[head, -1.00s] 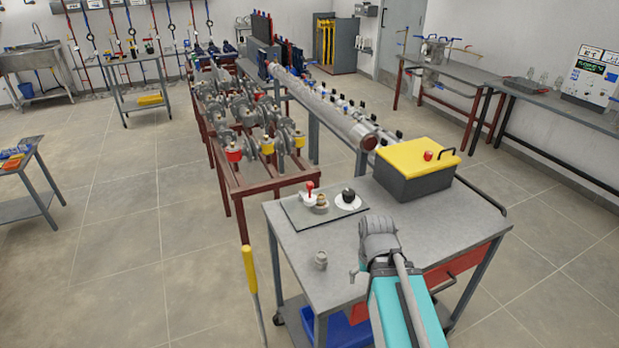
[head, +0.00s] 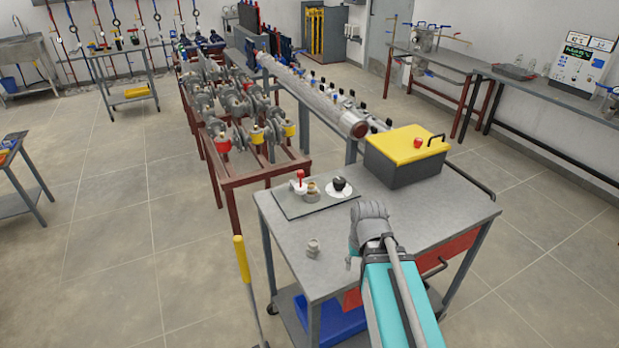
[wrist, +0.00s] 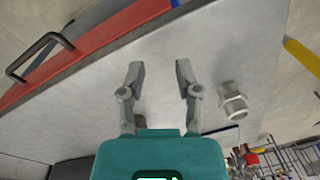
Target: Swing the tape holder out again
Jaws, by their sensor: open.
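I cannot make out a tape holder for certain in either view. My gripper (wrist: 160,76) is open in the wrist view, its two grey fingers apart with nothing between them. Bare grey bench top lies behind the fingers. A small metal threaded fitting (wrist: 233,102) is beside the right finger, apart from it. In the head view the fitting (head: 313,248) stands on the bench top (head: 330,275), left of my arm; my fingertips are not clearly seen there. A dark mat (head: 290,208) at the bench's far left holds a red-handled part (head: 300,180) and a white disc with a black piece (head: 339,187).
A grey box with a yellow lid (head: 408,150) stands at the bench's far right corner. A yellow-handled pole (head: 243,262) is upright off the bench's left side. A red-framed rack of valves (head: 250,130) is beyond. The bench's right middle is clear.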

